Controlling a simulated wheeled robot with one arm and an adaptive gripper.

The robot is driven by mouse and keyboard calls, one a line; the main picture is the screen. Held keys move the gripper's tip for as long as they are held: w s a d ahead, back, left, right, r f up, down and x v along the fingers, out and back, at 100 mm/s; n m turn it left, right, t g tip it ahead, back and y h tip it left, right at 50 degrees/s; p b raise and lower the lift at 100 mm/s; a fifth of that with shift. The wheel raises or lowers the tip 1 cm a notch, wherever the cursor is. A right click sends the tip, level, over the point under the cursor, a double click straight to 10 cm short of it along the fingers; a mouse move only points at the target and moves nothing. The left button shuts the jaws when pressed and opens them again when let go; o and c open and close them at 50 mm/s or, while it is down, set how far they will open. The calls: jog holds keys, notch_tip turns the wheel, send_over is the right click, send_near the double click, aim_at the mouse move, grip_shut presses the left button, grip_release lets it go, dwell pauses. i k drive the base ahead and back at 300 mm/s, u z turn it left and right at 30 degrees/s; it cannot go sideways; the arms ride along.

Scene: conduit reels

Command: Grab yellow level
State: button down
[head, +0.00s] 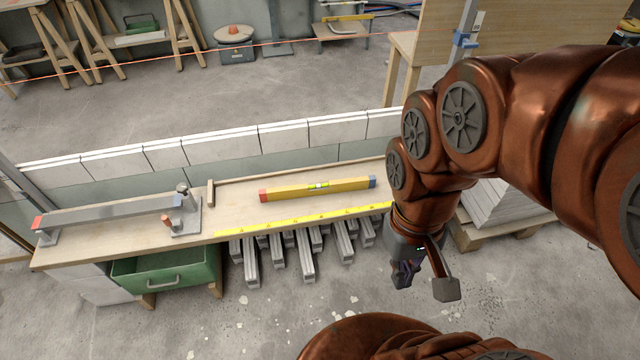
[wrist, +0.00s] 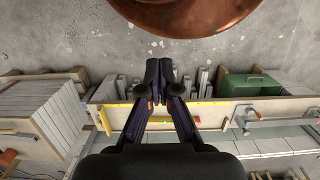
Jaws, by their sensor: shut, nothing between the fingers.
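The yellow level (head: 318,188) is a long yellow bar with a red end at left, a blue end at right and a greenish vial in the middle. It lies flat on the wooden bench (head: 232,202), behind the yellow marked strip. My gripper (head: 426,280) is in front of the bench's right end, to the right of the level and apart from it. It points down and is empty. In the wrist view my gripper (wrist: 162,72) has its fingertips together. The fingers and wrist hide much of the bench there, with part of the level (wrist: 165,123) showing between them.
A green drawer (head: 166,272) hangs under the bench's left part. Grey metal profiles (head: 305,258) jut out below its front edge. A metal bar fixture (head: 110,212) stands at left. A pallet of white slabs (head: 500,205) is at right. White blocks (head: 220,148) line the back.

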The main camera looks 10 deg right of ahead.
aim_at(283, 193)
jog(key=z, duration=1.45)
jog(key=i, duration=0.9)
jog(key=u, duration=2.8)
